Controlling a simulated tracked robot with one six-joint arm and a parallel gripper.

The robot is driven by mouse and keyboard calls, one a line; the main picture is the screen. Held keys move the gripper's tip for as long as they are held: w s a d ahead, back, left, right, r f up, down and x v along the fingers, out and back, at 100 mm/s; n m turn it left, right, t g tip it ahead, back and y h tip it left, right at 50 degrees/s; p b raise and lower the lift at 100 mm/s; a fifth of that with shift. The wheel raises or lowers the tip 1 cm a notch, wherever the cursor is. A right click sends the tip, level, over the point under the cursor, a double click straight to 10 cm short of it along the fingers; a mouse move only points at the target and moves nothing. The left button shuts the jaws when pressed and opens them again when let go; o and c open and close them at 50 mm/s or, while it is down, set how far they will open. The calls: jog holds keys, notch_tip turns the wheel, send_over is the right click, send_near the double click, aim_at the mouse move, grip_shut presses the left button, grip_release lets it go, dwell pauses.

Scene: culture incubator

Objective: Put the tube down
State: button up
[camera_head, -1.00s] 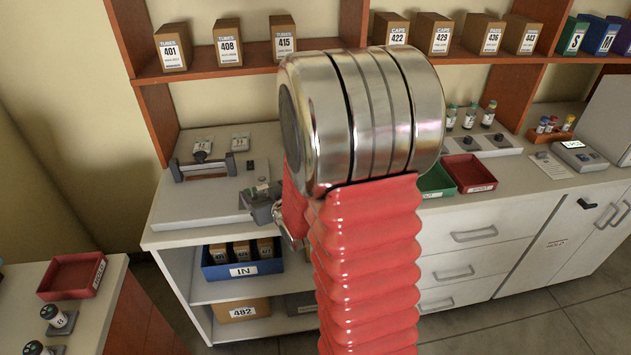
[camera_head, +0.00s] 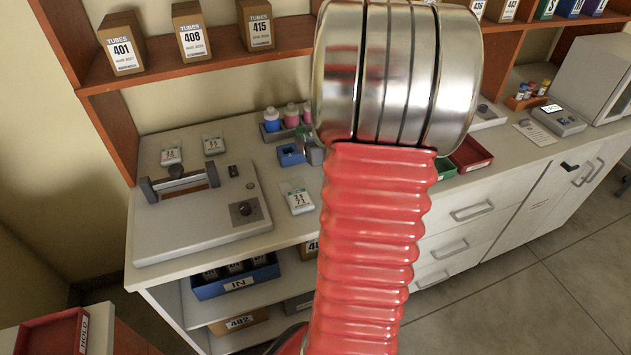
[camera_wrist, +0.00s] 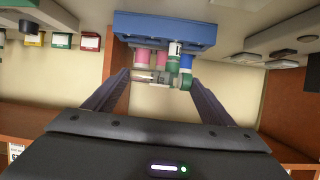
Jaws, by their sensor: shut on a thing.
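My gripper (camera_wrist: 160,77) is shut on a small tube (camera_wrist: 174,49) with a pale label and a green end, seen between the fingertips in the upside-down wrist view.
Blue and pink bottles (camera_head: 291,114) stand in a grey tray behind the rack. A grey handled device (camera_head: 205,215), a labelled packet (camera_head: 297,197) and two small labelled items are on the bench's left. A red tray (camera_head: 470,155) lies to the right. Boxes line the shelf above.

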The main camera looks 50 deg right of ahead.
dwell(0.4)
jog(key=shift+f, duration=2.9)
jog(key=shift+w, duration=0.1)
jog(key=shift+f, duration=2.05)
jog(key=shift+f, duration=0.35)
